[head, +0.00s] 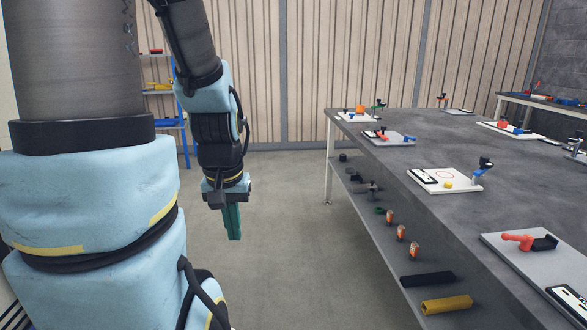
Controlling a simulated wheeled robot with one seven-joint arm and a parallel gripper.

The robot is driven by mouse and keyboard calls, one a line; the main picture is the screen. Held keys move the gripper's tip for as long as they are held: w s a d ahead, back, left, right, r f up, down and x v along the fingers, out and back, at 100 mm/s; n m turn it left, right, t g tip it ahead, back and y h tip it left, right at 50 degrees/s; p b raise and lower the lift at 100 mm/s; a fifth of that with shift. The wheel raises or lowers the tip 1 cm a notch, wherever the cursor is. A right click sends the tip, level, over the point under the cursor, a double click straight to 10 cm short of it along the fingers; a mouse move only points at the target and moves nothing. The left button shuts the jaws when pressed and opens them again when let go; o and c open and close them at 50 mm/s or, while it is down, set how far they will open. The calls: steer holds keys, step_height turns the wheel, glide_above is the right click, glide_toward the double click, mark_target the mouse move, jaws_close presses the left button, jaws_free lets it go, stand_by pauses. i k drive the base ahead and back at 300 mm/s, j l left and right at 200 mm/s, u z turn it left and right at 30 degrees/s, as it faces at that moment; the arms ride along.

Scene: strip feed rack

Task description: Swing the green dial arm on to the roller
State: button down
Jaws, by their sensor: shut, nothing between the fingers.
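My gripper (233,224) hangs fingers-down over open floor, left of the grey table and apart from everything on it. Its green fingers are together and hold nothing. I cannot make out the green dial arm or its roller for sure. A small green and dark piece (379,104) stands on a white board (345,118) at the table's far left corner. It is too small to tell whether it is a dial arm, or whether a roller is beside it.
A lower shelf (372,235) holds loose parts. The floor (285,220) left of the table is clear.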

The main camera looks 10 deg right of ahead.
mark_target(380, 105)
steer(key=i, duration=2)
